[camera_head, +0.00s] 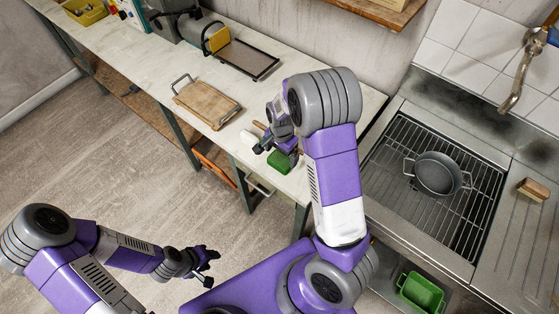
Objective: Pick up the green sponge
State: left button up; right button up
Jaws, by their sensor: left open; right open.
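A green block, which looks like the green sponge (279,161), lies on the white worktop close to its front edge. My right gripper (275,149) is open, directly above or beside the sponge, and partly hides it. I cannot tell whether the fingers touch it. My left gripper (212,267) is open and empty, low on the left over the floor, well apart from the worktop.
A small white object (248,138) lies left of the sponge. A wooden board (207,103) and a dark tray (247,58) are further left. The sink rack holds a grey pot (437,174); a brown block (534,189) lies right. A green bin (421,292) is below.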

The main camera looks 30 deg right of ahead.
aim_at(280, 160)
notch_tip(280, 160, down, 4)
jog(key=shift+a+f+b, duration=0.15)
jog(key=shift+f+b, duration=0.05)
jog(key=shift+b, duration=0.25)
jog(key=shift+c, duration=0.5)
jog(key=c, duration=0.6)
jog(key=shift+o, duration=0.2)
jog(key=shift+r, duration=0.1)
notch_tip(280, 160, up, 10)
jog(key=p, duration=0.2)
jog(key=shift+p, duration=0.3)
